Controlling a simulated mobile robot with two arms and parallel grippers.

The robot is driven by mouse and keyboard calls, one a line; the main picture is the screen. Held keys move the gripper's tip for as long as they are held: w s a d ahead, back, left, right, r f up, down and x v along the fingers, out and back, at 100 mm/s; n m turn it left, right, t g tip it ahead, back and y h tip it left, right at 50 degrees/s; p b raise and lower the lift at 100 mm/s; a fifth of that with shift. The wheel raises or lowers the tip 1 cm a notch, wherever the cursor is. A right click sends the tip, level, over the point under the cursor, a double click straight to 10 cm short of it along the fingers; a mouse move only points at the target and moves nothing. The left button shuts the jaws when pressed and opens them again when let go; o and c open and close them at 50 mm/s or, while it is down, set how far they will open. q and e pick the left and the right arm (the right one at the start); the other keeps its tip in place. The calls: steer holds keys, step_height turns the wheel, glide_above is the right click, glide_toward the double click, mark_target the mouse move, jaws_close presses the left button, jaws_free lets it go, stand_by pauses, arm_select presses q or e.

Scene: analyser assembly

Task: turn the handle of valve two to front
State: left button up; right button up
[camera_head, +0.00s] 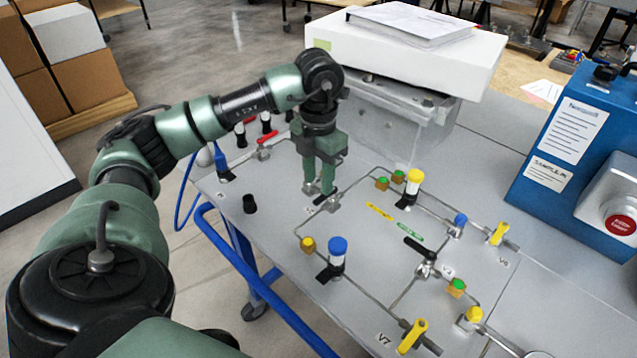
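My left gripper (319,190) points straight down over a small valve with a black lever handle (324,198) on the grey panel table (283,222). Its two green fingers stand apart, with a visible gap between them. The fingertips are at about the height of the handle, one on either side of it as far as I can see; contact cannot be told. The handle lies slantwise, and the fingers partly cover it and the valve body. The label of this valve is too small to read. My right gripper is not in view.
Another black-handled valve (420,247) and yellow-handled valves (412,336) (499,233) sit on the pipework. Blue-capped (337,246) and yellow-capped (413,183) uprights stand nearby. A white box (404,52) lies behind, and a blue unit (571,145) with a red button stands right.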

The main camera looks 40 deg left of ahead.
mark_target(318, 199)
arm_select(q)
steer(key=shift+r, duration=1.8)
